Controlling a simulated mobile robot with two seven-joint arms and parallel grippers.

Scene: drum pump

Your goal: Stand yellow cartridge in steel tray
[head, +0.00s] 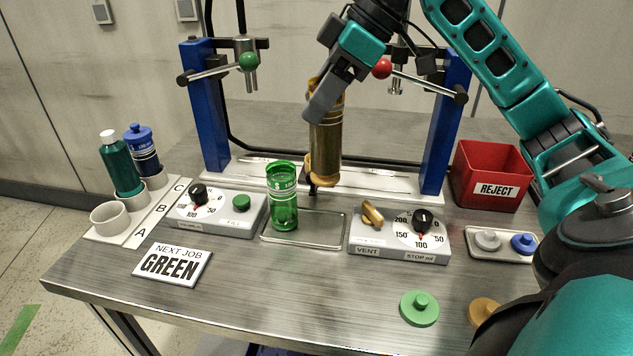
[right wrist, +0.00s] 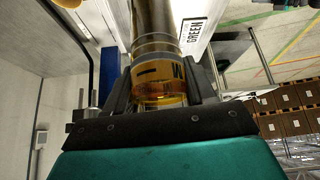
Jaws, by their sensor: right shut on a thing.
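The yellow cartridge (head: 326,150) is a tall amber cylinder, roughly upright, held in my right gripper (head: 325,105) by its upper part. Its lower end appears just above and behind the steel tray (head: 328,236); the exact gap is hard to tell. In the right wrist view, the cartridge (right wrist: 160,72) sits between the two fingers of my right gripper (right wrist: 165,85), with a yellow band showing. A green cartridge (head: 284,205) stands upright in the left part of the tray; the right part is bare. My left gripper is out of view.
Dial boxes flank the tray, the left one (head: 215,212) and the right one (head: 400,240). Blue posts (head: 205,110) with lever clamps stand behind. A red reject bin (head: 490,178) stands right. A "NEXT JOB GREEN" sign (head: 172,265) lies front left.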

